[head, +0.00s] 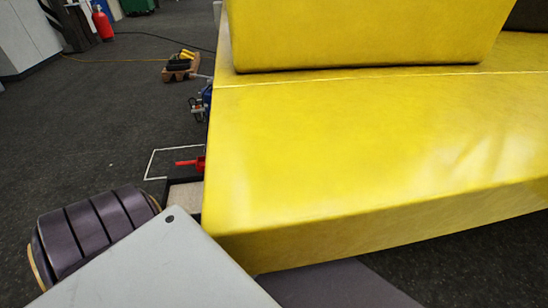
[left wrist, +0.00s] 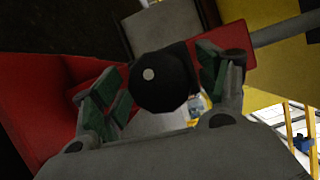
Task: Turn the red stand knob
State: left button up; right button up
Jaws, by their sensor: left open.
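My left gripper (left wrist: 156,80) is open, with green-padded fingers on the left and right sides of the knob. I cannot tell whether the pads touch it. In the head view a small red part (head: 190,162) shows beside the yellow body's left edge; I cannot tell whether it belongs to the stand. The knob and my left gripper are not visible there. My right gripper is in neither view.
A large yellow body (head: 340,140) fills the right of the head view and blocks sight beyond it. A white outline (head: 155,163) marks the dark floor. A small brown box (head: 180,72) stands farther back. The floor at left is mostly clear.

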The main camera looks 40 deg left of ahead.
pick_arm(q)
jog(key=shift+s+a, duration=0.25)
jog(key=shift+s, duration=0.35)
jog(key=v, duration=1)
jog(key=shift+s, duration=0.35)
jog(key=shift+f, duration=0.1)
